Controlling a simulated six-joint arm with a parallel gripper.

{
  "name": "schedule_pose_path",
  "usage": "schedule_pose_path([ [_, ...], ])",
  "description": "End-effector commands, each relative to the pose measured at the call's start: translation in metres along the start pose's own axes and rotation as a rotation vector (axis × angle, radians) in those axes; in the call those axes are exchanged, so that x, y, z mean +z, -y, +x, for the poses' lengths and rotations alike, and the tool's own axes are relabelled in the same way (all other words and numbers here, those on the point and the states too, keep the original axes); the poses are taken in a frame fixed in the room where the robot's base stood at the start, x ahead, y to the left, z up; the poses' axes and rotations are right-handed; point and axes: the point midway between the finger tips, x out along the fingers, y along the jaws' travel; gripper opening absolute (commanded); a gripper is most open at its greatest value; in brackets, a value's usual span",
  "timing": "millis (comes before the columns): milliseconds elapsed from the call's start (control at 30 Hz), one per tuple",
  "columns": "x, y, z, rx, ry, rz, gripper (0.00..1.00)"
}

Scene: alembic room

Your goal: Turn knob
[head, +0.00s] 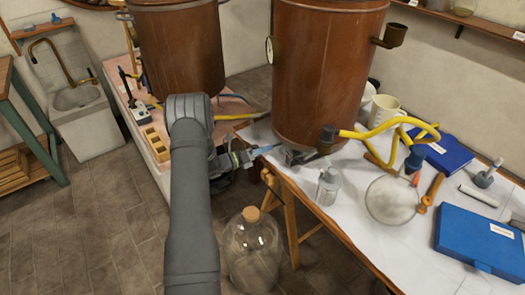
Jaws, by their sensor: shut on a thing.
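A large copper vessel (325,80) stands at the near left edge of the white-covered table (350,225). My gripper (270,149) reaches in from the left, low beside the vessel's base. It is shut on a small part there, which I take to be the knob; its shape is mostly hidden. A light blue piece shows at the gripper's tip, and I cannot tell whether it is a fingertip or the knob. A grey metal fitting (300,157) sits under the vessel just right of the tip. The knob's turned angle cannot be made out.
A dark valve (327,139) with a yellow hose (385,128) projects from the vessel. A grey bottle (328,187), round glass flask (391,200) and blue case (481,241) stand on the table. A corked glass jar (252,250) stands below on the floor. A second copper vessel (178,50) is behind.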

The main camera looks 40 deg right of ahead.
Motion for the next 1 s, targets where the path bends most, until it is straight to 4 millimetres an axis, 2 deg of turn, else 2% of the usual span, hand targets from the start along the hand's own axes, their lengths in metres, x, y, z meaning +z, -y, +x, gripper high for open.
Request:
schedule_pose_path([
  [433, -0.0017, -0.0007, -0.0010, 0.002, -0.002, -0.011, 0.30],
  [467, -0.0017, -0.0007, -0.0010, 0.002, -0.002, -0.010, 0.59],
  [533, -0.0014, -0.0006, -0.0009, 0.002, -0.001, -0.010, 0.73],
  [867, -0.0006, -0.0002, -0.0003, 0.001, -0.001, -0.001, 0.75],
  [1000, -0.0004, -0.0002, -0.0002, 0.000, -0.001, 0.052, 0.75],
])
